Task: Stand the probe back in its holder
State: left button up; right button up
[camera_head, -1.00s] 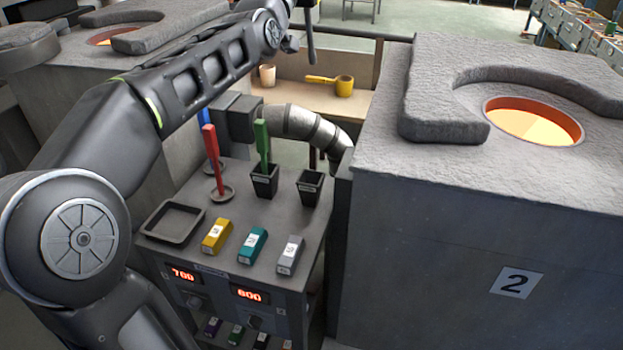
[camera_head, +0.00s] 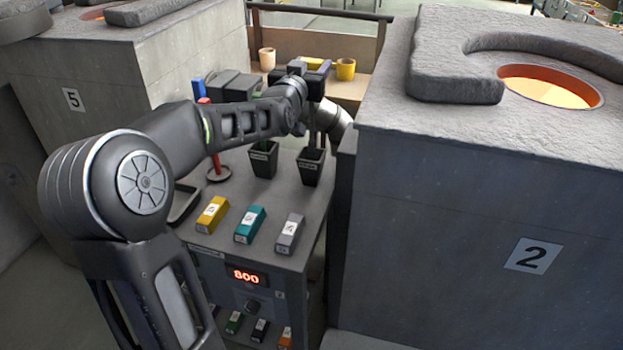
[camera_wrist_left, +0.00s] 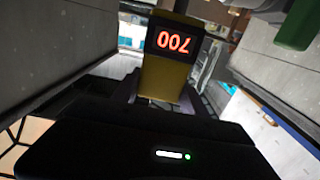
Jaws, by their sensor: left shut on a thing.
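My left gripper (camera_head: 314,88) is over the right black holder (camera_head: 311,166) at the back of the grey stand. It is shut on the probe, whose thin grey rod (camera_head: 312,132) points down at that holder's mouth. I cannot tell whether the tip is inside. In the left wrist view the probe's yellow head (camera_wrist_left: 165,77) sits between the fingers, with a red 700 display upside down. A green-handled tool stands in the left holder (camera_head: 264,162), mostly behind my arm; its green handle (camera_wrist_left: 298,25) shows in the wrist view. My right gripper is out of view.
Yellow (camera_head: 212,213), teal (camera_head: 250,224) and grey (camera_head: 288,235) blocks lie in front of the holders. A red rod (camera_head: 216,165) stands at left. Furnace 2 (camera_head: 460,190) rises close at right. Cups stand on a shelf (camera_head: 350,87) behind.

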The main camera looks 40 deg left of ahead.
aim_at(311, 107)
pick_arm(q)
jog(key=shift+f+p, duration=0.3)
jog(key=shift+f, duration=2.75)
notch_tip(311, 107, down, 3)
jog(key=shift+f, duration=0.4)
jog(key=shift+f, duration=0.15)
jog(key=o, duration=1.4)
